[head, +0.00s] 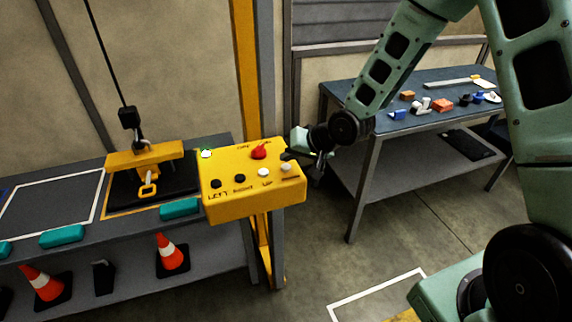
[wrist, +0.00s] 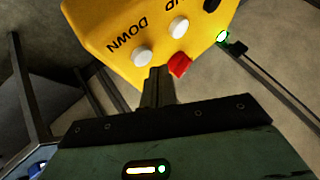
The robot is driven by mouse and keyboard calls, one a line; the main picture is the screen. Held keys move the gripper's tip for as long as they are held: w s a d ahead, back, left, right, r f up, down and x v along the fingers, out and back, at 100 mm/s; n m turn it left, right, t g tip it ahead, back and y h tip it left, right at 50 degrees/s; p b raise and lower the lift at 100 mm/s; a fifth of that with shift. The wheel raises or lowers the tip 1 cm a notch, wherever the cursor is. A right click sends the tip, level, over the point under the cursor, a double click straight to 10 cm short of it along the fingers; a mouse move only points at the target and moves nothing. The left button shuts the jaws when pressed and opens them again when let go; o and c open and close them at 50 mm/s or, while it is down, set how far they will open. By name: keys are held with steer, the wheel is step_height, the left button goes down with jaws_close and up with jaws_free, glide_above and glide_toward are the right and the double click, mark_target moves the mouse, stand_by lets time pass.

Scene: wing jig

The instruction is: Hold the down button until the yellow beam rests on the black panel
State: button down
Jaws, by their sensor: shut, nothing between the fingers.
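The yellow control box (head: 250,201) has a row of buttons, a red knob (head: 259,152) and a lit green lamp (head: 207,153). The white down button (wrist: 142,56) is at one end of the row, by its DOWN label. My gripper (wrist: 157,72) is shut and empty, its tips close beside the down button; I cannot tell if they touch the box. The yellow beam (head: 132,161) hangs from a black hoist (head: 131,120) over the black panel (head: 182,188) on the bench. A yellow hook shows below the beam. Whether the beam touches the panel is unclear.
The bench (head: 125,228) carries several teal blocks (head: 62,237), with orange cones (head: 170,252) on its lower shelf. A yellow post (head: 245,70) rises behind the box. A second table (head: 385,122) with small parts stands at the right. The floor between is open.

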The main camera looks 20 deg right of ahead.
mark_target(289, 168)
step_height(289, 168, up, 5)
steer(key=p, duration=0.4)
steer(key=shift+r+p, duration=0.1)
steer(key=shift+p, duration=0.2)
stand_by(1.1)
steer(key=shift+s+a, duration=0.15)
steer(key=s+a+n+g+h+b, duration=0.1)
steer(key=s+a+n+g+b, duration=0.1)
steer(key=s, duration=0.8)
steer(key=s+a+r+n+g+h+b, duration=0.1)
steer(key=s+a+n+g+h+b, duration=0.1)
steer(key=s, duration=0.9)
steer(key=s+a+n+g+h+b, duration=0.1)
steer(key=s+n+b, duration=0.4)
steer(key=s, duration=0.6)
steer(key=shift+s+a+r+n+g+h+b, duration=0.15)
steer(key=shift+a+r+n+g+h+b, duration=0.2)
steer(key=shift+a+g+b, duration=0.6)
steer(key=shift+d+f+g+p, duration=0.15)
steer(key=shift+g+p, duration=0.1)
steer(key=shift+p, duration=0.1)
